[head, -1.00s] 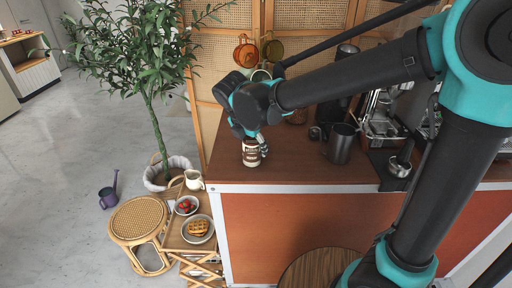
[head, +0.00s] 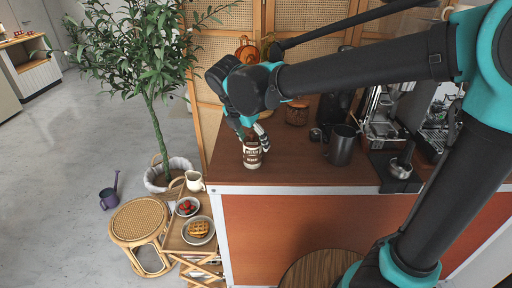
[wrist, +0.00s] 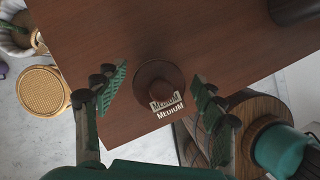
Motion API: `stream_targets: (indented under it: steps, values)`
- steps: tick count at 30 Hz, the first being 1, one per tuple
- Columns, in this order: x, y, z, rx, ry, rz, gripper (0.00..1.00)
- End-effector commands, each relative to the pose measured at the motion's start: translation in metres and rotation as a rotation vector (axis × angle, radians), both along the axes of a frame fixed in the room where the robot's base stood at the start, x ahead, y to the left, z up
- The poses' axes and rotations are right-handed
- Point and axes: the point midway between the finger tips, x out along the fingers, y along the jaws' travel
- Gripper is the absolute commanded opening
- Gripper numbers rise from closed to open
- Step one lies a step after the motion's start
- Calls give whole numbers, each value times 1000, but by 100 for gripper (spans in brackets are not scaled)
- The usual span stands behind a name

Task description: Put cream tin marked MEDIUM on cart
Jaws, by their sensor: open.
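My gripper (head: 254,139) is open just above the tin. In the wrist view the two fingers of my gripper (wrist: 158,97) are spread wide on either side of the tin, with clear gaps and no contact visible.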

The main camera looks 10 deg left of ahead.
Motion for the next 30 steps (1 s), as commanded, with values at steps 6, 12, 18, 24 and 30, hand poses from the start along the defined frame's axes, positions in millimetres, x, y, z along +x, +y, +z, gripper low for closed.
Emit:
stream_targets:
  steps: [6,12,18,24,30]
  values:
    - [-16,6,40,0,0,2,70]
    - [-23,10,61,0,0,0,70]
    - [-25,11,66,0,0,0,70]
    - [-25,11,66,0,0,0,70]
    - [-25,11,66,0,0,0,70]
